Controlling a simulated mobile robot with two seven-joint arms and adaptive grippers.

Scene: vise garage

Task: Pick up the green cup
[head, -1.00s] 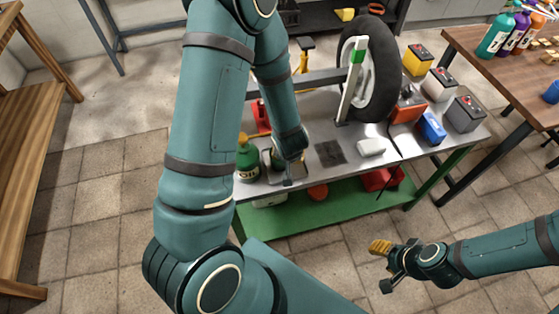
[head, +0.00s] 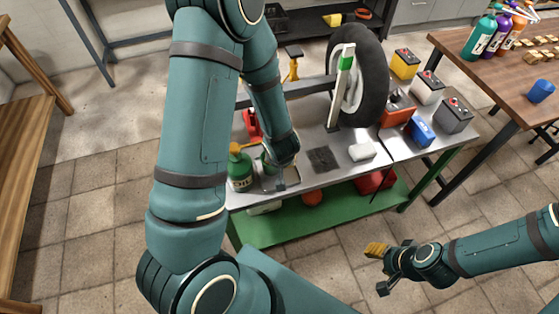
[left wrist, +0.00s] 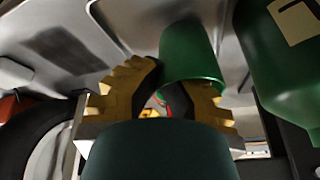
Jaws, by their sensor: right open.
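The green cup (left wrist: 190,55) is in the left wrist view, close to my left gripper (left wrist: 170,88). The left gripper's two yellow-padded fingers are apart. The cup overlaps the tip of the right-hand finger, and the other fingertip is beside it; I cannot tell whether they touch it. In the head view my left arm mostly hides the cup (head: 267,161), which is at the left end of the metal workbench (head: 316,183). My right gripper (head: 379,268) is open and empty, above the floor in front of the bench.
A green oil bottle (head: 240,170) stands just left of the cup. A white block (head: 361,151), a wheel (head: 368,75) and several batteries are further right on the bench.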

